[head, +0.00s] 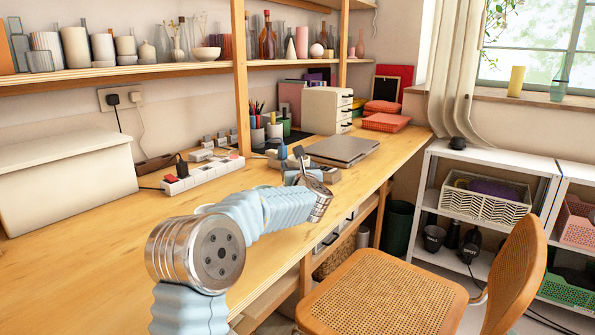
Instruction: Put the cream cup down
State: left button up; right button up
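One arm, which I take to be my left, rises from the bottom left of centre and reaches right over the wooden desk (130,245). Its gripper (293,160) is at the far end, near the closed laptop, small and mostly behind the wrist. I cannot tell whether it is open or holds anything. No cup can be made out in it. Several cream vessels stand on the wall shelf, such as a wide cream one (75,47); I cannot tell if any is the cream cup. My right gripper is out of view.
A grey laptop (343,149), a drawer box (326,110) and a power strip (203,175) are on the desk. A large cream box (65,180) fills its left. The front left of the desk is bare. A rattan chair (385,295) stands at the right front, before white shelves (487,158).

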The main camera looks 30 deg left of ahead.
pick_arm(q)
jog(key=shift+f, duration=0.25)
jog(key=shift+f, duration=0.1)
jog(key=o, duration=1.2)
jog(key=shift+c, duration=0.2)
jog(key=shift+s+d, duration=0.15)
jog(key=b+v, duration=0.3)
jog(key=v, duration=0.8)
jog(key=shift+s+d, duration=0.25)
